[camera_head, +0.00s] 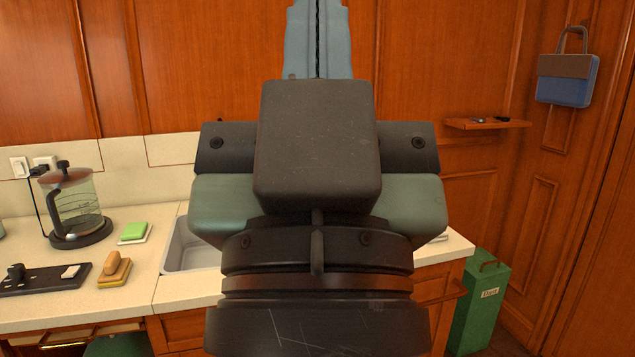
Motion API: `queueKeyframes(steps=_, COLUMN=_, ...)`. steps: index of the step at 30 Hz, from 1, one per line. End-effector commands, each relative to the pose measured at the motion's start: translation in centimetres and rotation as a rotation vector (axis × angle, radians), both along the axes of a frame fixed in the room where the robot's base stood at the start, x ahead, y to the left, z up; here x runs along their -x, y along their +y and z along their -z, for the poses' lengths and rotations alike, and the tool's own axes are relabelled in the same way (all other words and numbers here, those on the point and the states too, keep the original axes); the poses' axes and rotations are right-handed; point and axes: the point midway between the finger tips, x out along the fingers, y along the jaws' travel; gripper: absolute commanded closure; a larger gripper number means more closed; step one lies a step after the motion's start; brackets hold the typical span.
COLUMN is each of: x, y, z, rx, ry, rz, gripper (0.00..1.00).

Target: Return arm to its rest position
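My gripper (318,40) fills the middle of the head view, seen from behind, close to the camera. Its dark wrist and grey-green body stand in front of the counter and sink. The two pale blue fingers point up, past the top edge of the picture. They lie side by side with only a thin dark seam between them, so they look shut. I see nothing held between them, but the tips are cut off by the frame.
A sink (188,250) in the pale counter (120,285) is partly hidden behind my arm. A glass kettle (75,210), green sponge (133,231) and wooden brush (115,267) stand left. A small shelf (488,124), blue bag (567,78) and green bin (480,305) are right.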

Motion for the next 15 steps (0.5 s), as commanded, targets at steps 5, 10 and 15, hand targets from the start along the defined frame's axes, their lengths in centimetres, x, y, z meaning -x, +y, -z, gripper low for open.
queueKeyframes(steps=5, x=0.0, y=0.0, z=-7.5, rx=-0.001, ry=0.0, rz=-0.002, gripper=1.0)
queueKeyframes(steps=10, x=0.0, y=0.0, z=-12.7, rx=-0.001, ry=0.001, rz=-0.002, gripper=1.0)
queueKeyframes(steps=15, x=-0.1, y=0.1, z=-16.4, rx=0.0, ry=0.001, rz=-0.003, gripper=1.0)
